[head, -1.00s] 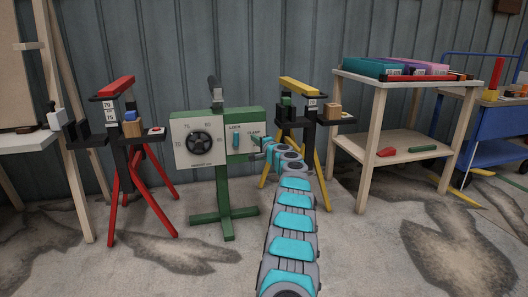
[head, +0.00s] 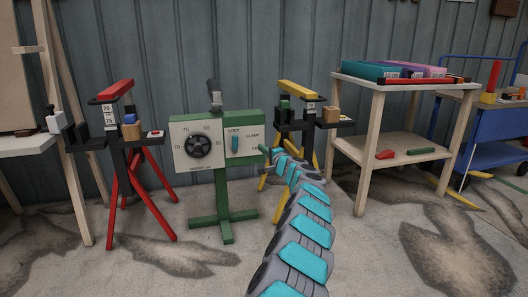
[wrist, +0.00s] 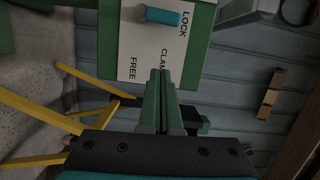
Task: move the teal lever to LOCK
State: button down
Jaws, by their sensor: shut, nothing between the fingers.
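The teal lever (head: 235,144) is on the white panel (head: 248,147) of a green stand-mounted box. It stands roughly upright, its free end pointing up toward the LOCK label. In the wrist view the lever (wrist: 160,16) shows near the top edge, its tip beside the word LOCK; CLAMP and FREE are printed lower in the picture. My gripper (head: 267,152) is at the panel's right edge in the head view, apart from the lever. In the wrist view its green fingers (wrist: 160,76) are shut and empty, with their tips near CLAMP.
A black dial (head: 198,145) is on the box's left panel. A red stand (head: 125,140) is to the left and a yellow stand (head: 298,90) behind my arm. A wooden shelf (head: 375,140) stands to the right. Open floor lies in front.

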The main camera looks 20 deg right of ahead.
jog(key=shift+s, duration=0.55)
jog(key=shift+f, duration=0.1)
